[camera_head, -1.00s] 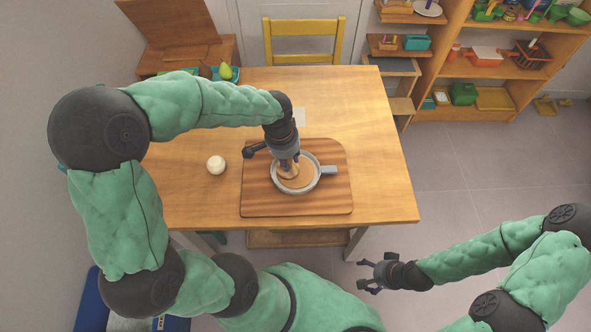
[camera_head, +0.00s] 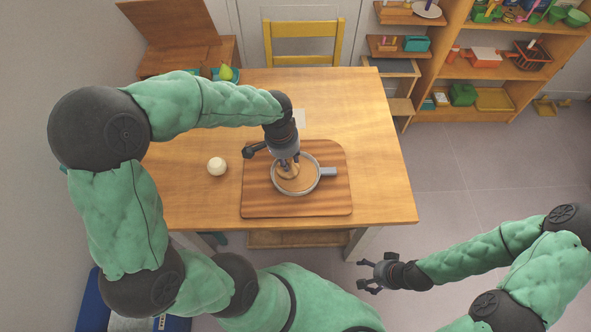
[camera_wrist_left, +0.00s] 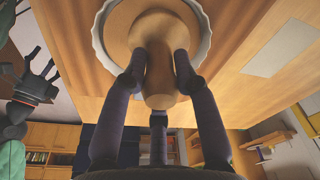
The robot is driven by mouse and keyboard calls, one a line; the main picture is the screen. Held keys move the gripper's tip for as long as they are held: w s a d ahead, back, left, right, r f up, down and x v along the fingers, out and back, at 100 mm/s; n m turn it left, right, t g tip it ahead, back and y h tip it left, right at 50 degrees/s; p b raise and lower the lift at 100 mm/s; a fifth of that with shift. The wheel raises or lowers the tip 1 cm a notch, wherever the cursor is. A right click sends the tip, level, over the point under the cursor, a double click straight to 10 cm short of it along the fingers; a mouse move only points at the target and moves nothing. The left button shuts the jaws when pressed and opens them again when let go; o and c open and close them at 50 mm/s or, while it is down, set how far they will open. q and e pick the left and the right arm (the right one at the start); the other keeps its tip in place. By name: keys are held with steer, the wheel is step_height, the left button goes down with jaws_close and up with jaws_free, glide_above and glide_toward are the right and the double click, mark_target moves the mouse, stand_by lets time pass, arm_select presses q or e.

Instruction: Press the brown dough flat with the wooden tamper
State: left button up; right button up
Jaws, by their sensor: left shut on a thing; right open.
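My left gripper (camera_head: 288,162) is shut on the wooden tamper (camera_head: 287,172) above a round grey pan (camera_head: 317,181). In the left wrist view the fingers (camera_wrist_left: 155,75) close around the tamper's handle (camera_wrist_left: 160,82), and its broad round base lies over the dough. The brown dough (camera_head: 300,184) is a flat-looking disc inside the pan; the tamper hides part of it. I cannot tell whether the tamper touches the dough. The pan sits on a striped wooden board (camera_head: 257,195). My right gripper (camera_head: 370,276) is open and empty, off the table's front edge.
A white ball (camera_head: 217,166) lies on the wooden table (camera_head: 385,190), left of the board. A yellow chair (camera_head: 303,28) stands at the far side. The table's right part is clear.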

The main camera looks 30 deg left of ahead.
arm_select(q)
steer(key=shift+r, duration=0.1)
stand_by(0.3)
step_height(320, 180, up, 8)
steer(key=p, duration=0.6)
steer(key=shift+p, duration=0.35)
